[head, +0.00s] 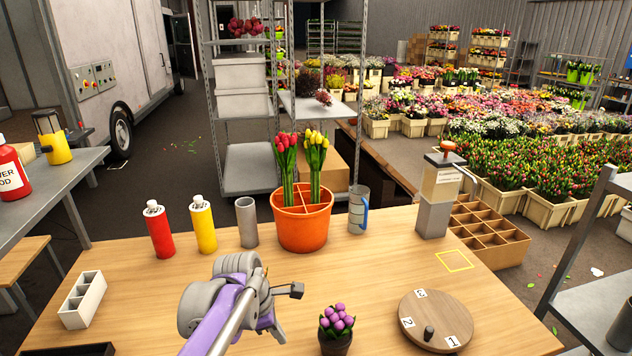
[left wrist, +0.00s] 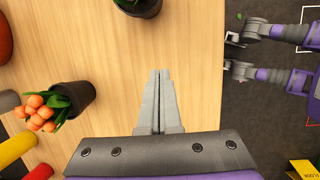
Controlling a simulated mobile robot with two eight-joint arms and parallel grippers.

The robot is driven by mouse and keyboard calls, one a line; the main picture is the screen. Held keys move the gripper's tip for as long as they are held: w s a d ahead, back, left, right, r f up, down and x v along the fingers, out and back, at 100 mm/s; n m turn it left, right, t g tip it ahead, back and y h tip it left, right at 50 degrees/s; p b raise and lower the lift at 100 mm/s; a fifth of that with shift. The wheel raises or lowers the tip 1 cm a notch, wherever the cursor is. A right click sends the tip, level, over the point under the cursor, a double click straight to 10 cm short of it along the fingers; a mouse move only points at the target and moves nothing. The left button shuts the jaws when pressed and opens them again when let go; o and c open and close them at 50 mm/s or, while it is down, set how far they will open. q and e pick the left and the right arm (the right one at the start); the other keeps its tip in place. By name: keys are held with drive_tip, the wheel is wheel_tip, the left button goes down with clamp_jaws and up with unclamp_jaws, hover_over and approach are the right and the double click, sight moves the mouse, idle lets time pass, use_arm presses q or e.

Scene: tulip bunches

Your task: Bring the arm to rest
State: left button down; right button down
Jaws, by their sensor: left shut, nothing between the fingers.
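My left arm (head: 215,322) comes in from the bottom of the head view, purple and grey, over the front of the wooden table (head: 370,275). My left gripper (head: 278,335) points down there, left of a small dark pot of purple tulips (head: 337,325). In the left wrist view the left gripper (left wrist: 159,75) has its two grey fingers together, with nothing between them. They are over bare wood near the table edge. My right gripper cannot be made out in either view.
An orange bucket (head: 303,228) holds red and yellow tulips. Red (head: 159,232) and yellow (head: 203,228) bottles, a grey cylinder (head: 247,222) and a round numbered board (head: 435,320) stand on the table. A dark pot with orange flowers (left wrist: 70,97) shows in the left wrist view.

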use_arm(q)
drive_tip(key=s+a+f+m+t+y+p, duration=0.1)
drive_tip(key=s+a+m, duration=0.3)
drive_tip(key=s+m, duration=0.6)
drive_tip(key=s+a+f+m+t+y+p, duration=0.1)
drive_tip(key=s+a+m, duration=0.4)
drive_tip(key=s+m, duration=0.5)
drive_tip(key=shift+s+t+y+p, duration=0.4)
drive_tip(key=shift+s+t+p, duration=0.6)
drive_tip(key=shift+s, duration=0.25)
